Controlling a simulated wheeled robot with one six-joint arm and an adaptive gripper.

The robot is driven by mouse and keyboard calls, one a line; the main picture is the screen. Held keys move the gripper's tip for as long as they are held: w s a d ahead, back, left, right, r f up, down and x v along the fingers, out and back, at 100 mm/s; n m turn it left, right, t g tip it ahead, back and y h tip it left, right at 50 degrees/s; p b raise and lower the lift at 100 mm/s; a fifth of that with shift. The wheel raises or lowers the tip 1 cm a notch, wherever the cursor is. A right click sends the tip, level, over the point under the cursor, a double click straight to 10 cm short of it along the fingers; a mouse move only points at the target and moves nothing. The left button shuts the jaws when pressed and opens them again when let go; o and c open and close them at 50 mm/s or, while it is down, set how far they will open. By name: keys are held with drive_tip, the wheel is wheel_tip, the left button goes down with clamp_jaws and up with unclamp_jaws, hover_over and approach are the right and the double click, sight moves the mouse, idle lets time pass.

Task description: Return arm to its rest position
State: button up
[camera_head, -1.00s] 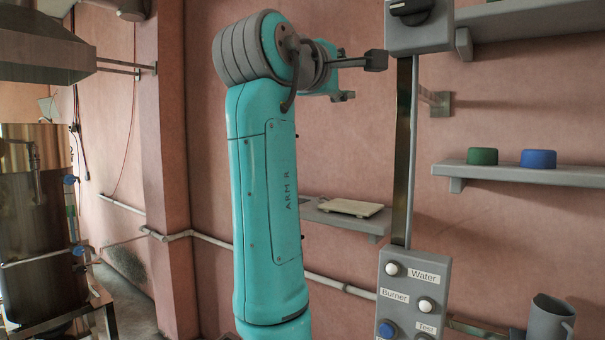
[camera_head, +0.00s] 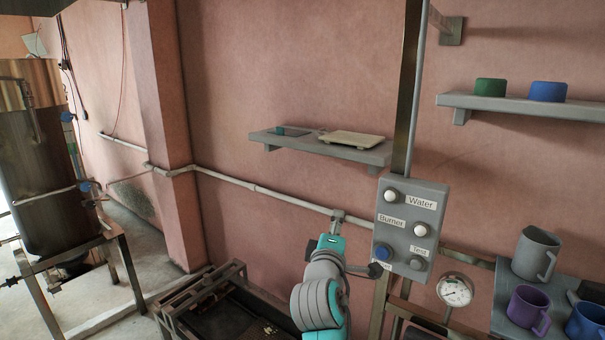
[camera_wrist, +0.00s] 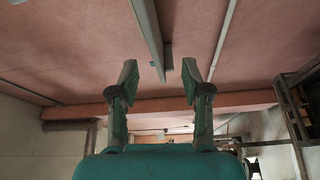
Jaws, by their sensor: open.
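My gripper (camera_wrist: 160,78) shows in the wrist view with its two dark green fingers spread apart and nothing between them. Beyond the fingers are a pink wall and grey metal bars. In the head view my teal arm is low at the bottom centre, with its grey ribbed joint near the lower edge. Its end is close to the left side of the grey button panel (camera_head: 410,234); whether it touches cannot be told. The fingers are not clear in the head view.
A wall shelf (camera_head: 375,155) holds a pale flat board (camera_head: 352,138). A gauge (camera_head: 455,290), grey jug (camera_head: 536,253) and purple mug (camera_head: 528,307) are lower right. A metal tank (camera_head: 40,165) stands left.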

drive_tip(key=s+d+f+y, duration=0.15)
drive_tip(key=s+f, duration=0.25)
drive_tip(key=f, duration=0.5)
drive_tip(key=s+d+f+y, duration=0.1)
drive_tip(key=s+d+f, duration=0.1)
drive_tip(key=s+f, duration=0.45)
drive_tip(key=s+d+f+m+g+y, duration=0.2)
drive_tip(key=s+d+f+m, duration=0.1)
drive_tip(key=s+f, duration=1.1)
drive_tip(key=s+d+f+m, duration=0.2)
drive_tip(key=s+f+m, duration=0.15)
drive_tip(key=s, duration=0.85)
drive_tip(key=s+d+r+m, duration=0.1)
drive_tip(key=s+r+m, duration=0.1)
drive_tip(key=s, duration=1)
drive_tip(key=s+d+r+m+g, duration=0.1)
drive_tip(key=s+r+m, duration=0.2)
drive_tip(key=s, duration=0.9)
drive_tip(key=shift+d+r+m, duration=0.15)
drive_tip(key=shift+d+m, duration=0.05)
drive_tip(key=shift+m, duration=1.05)
